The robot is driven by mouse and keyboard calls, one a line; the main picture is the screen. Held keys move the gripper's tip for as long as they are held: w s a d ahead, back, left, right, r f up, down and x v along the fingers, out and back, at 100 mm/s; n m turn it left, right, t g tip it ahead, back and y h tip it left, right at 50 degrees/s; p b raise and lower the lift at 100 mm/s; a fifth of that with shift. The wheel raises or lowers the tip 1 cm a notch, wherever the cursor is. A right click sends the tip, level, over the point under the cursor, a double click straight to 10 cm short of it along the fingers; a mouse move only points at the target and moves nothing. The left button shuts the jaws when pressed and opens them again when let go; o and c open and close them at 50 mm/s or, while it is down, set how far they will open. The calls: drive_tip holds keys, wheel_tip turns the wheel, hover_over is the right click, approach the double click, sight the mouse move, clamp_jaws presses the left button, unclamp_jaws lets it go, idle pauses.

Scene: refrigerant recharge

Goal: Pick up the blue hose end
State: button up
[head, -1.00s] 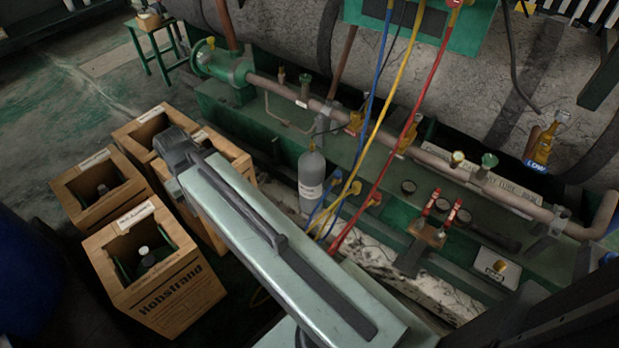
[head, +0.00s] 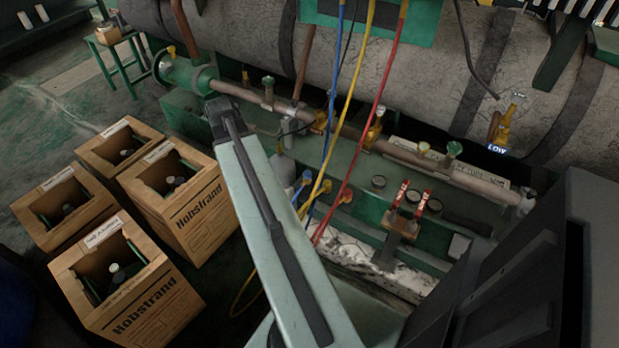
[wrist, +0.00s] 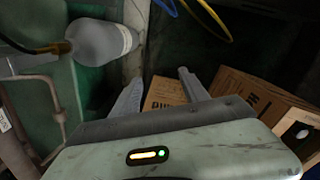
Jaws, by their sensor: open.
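The blue hose (head: 331,105) hangs from above down to a cluster of coloured hose ends. Its blue end (head: 306,177) shows right of my arm, by the grey cylinder. In the wrist view a short piece of blue hose (wrist: 167,6) shows at the top edge, beside the yellow hose (wrist: 211,14). My gripper (wrist: 157,80) is open and empty, its fingers apart, with the hoses beyond its fingertips. In the head view my arm hides the fingertips.
The grey cylinder (head: 283,168) stands close to the arm; it also shows left of the fingers in the wrist view (wrist: 103,41). Yellow (head: 350,120) and red (head: 375,125) hoses hang beside the blue one. Pipes and valves run behind.

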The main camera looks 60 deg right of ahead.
sight(308, 173)
drive_tip(key=s+d, duration=0.4)
drive_tip(key=d, duration=0.1)
drive_tip(key=s+d+n, duration=0.1)
drive_tip(key=s+d, duration=0.4)
drive_tip(key=s+d+n, duration=0.1)
drive_tip(key=s+d, duration=0.3)
drive_tip(key=d, duration=0.1)
drive_tip(key=shift+s+d+f+g, duration=0.3)
drive_tip(key=shift+f, duration=0.05)
drive_tip(key=f+b, duration=0.2)
drive_tip(key=b, duration=0.1)
drive_tip(key=f+b, duration=0.2)
drive_tip(key=f, duration=0.1)
drive_tip(key=f+b, duration=0.3)
drive_tip(key=shift+s+b, duration=0.3)
drive_tip(key=shift+d+r, duration=0.1)
drive_tip(key=shift+c, duration=0.2)
clamp_jaws()
drive_tip(key=shift+r+p, duration=0.15)
drive_tip(key=shift+p, duration=0.15)
wheel_tip(308, 173, up, 10)
drive_tip(key=p, duration=1)
